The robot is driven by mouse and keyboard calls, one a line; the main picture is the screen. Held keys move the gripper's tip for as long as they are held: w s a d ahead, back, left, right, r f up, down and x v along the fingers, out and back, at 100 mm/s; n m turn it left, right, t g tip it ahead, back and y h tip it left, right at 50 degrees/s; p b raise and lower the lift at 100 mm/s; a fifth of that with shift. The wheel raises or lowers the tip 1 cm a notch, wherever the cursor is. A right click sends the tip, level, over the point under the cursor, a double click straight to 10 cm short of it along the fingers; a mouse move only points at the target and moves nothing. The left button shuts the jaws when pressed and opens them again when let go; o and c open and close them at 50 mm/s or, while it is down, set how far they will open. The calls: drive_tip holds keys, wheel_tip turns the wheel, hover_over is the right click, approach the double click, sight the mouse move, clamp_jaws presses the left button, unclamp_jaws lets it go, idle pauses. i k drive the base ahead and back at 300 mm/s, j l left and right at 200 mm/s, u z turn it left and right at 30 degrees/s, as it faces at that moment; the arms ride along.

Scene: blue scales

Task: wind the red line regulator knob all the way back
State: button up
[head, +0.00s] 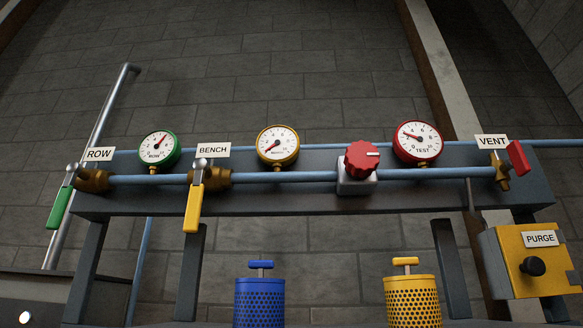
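The red regulator knob (362,157) sits on a pale square block (356,184) on the blue pipe, right of centre. It has ribbed sides and a white mark on its face that points right. Nothing touches it. The red-rimmed TEST gauge (418,143) stands just right of the knob; its needle points to the upper left, near the 2. My gripper is not in this view.
Left of the knob are a yellow BENCH gauge (277,146), a green ROW gauge (159,149), and hanging yellow (193,208) and green (60,207) levers. Right are a red VENT lever (519,157) and yellow PURGE box (532,262). Blue (259,302) and yellow (412,302) canisters stand below.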

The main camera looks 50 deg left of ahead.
sight(362, 159)
drive_tip(key=u, duration=1.95)
